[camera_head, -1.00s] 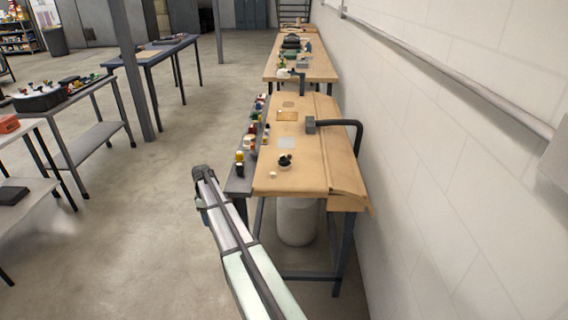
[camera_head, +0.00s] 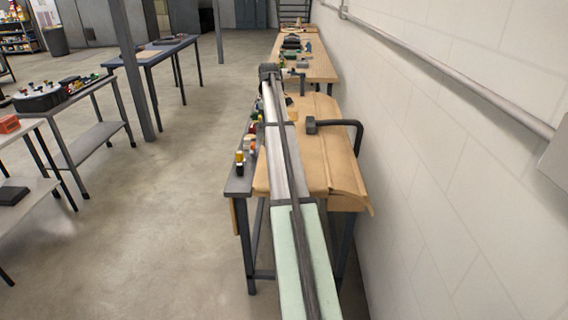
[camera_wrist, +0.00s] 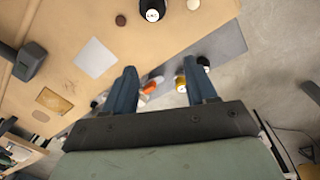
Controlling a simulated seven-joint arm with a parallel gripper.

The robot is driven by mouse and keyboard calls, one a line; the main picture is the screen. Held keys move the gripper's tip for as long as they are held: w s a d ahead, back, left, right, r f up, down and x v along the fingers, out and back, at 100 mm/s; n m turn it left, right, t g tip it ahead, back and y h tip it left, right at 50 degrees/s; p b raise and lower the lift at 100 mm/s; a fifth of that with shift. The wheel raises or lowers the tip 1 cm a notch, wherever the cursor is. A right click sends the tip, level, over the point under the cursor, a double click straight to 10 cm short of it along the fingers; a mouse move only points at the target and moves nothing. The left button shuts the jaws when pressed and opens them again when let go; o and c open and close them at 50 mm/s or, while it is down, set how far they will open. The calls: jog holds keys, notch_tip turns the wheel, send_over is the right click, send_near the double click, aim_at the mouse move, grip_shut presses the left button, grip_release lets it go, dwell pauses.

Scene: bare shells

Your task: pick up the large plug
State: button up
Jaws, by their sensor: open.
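My gripper (camera_wrist: 160,68) is open in the wrist view, its two blue fingers apart and nothing clasped between them. It hangs above the bench's edge, where a grey strip (camera_wrist: 222,42) carries several small coloured pieces. An orange-and-white piece (camera_wrist: 151,87) and a yellow-topped piece (camera_wrist: 181,83) show between or beside the fingers. A black round piece with a white label (camera_wrist: 152,13) lies farther off at the top. I cannot tell which piece is the large plug. In the head view my arm covers much of the strip.
The wooden bench (camera_head: 318,165) bears a grey block on a bent black arm (camera_head: 335,124). A pale square (camera_wrist: 95,58) and a tan plate (camera_wrist: 53,101) lie flat on it. A wall runs along the right; open floor (camera_head: 170,200) lies left.

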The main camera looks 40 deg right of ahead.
jog(key=shift+m, duration=0.6)
jog(key=s+d+f, duration=0.1)
jog(key=f, duration=0.3)
jog(key=s+f, duration=0.1)
jog(key=f, duration=0.4)
jog(key=s+d+f, duration=0.1)
jog(key=f, duration=0.4)
jog(key=shift+d, duration=0.35)
jog(key=shift+s+a, duration=0.1)
jog(key=shift+a, duration=0.05)
jog(key=c, duration=0.9)
